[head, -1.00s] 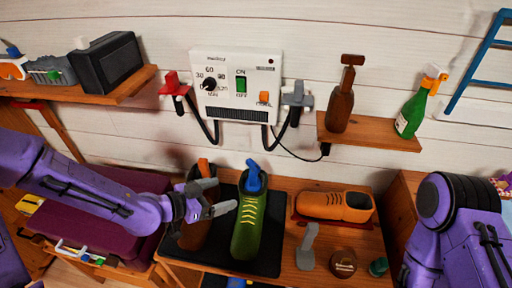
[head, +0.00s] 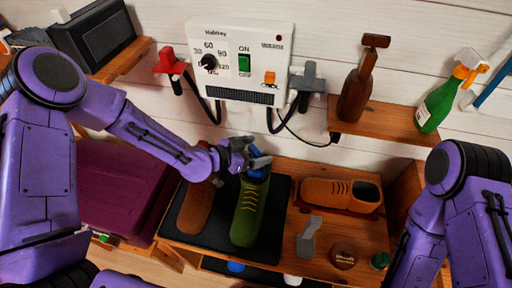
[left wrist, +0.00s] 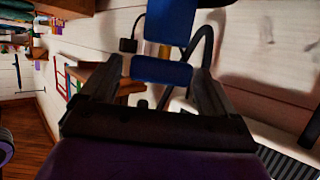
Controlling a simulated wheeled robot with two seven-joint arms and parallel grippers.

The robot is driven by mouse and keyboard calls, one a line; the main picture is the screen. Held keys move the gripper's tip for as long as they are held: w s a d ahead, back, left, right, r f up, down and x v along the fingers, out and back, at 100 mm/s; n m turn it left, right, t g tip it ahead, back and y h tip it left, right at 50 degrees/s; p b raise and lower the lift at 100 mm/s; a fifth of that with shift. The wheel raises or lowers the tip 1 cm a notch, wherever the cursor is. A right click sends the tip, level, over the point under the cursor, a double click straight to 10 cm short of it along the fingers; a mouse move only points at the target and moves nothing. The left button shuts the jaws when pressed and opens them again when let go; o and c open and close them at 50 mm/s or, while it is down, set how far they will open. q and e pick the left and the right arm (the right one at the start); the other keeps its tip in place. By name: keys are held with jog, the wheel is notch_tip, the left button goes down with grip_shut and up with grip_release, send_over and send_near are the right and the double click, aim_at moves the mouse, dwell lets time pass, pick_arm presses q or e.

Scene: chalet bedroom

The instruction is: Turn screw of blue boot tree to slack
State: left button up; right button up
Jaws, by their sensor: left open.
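The green boot (head: 248,215) stands on a black mat (head: 272,232) on the wooden bench. The blue boot tree (head: 258,176) rises from its opening, with its top partly hidden by my left gripper. My left gripper (head: 254,158) is open at the top of the blue boot tree. In the left wrist view, blue parts of the tree (left wrist: 162,71) lie between the spread fingers (left wrist: 156,84). I cannot tell whether a finger touches them. My right arm shows at the right edge, but its gripper is out of view.
A brown boot (head: 196,208) stands left of the green one. An orange-brown shoe (head: 340,194), a grey tool (head: 308,237) and a round brown tin (head: 343,256) are at the right. A white control box (head: 241,62) with hanging cables is on the wall behind.

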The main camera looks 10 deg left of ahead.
pick_arm(q)
jog(key=shift+w+d+f, duration=0.1)
jog(key=shift+d, duration=0.05)
jog(key=c, duration=1)
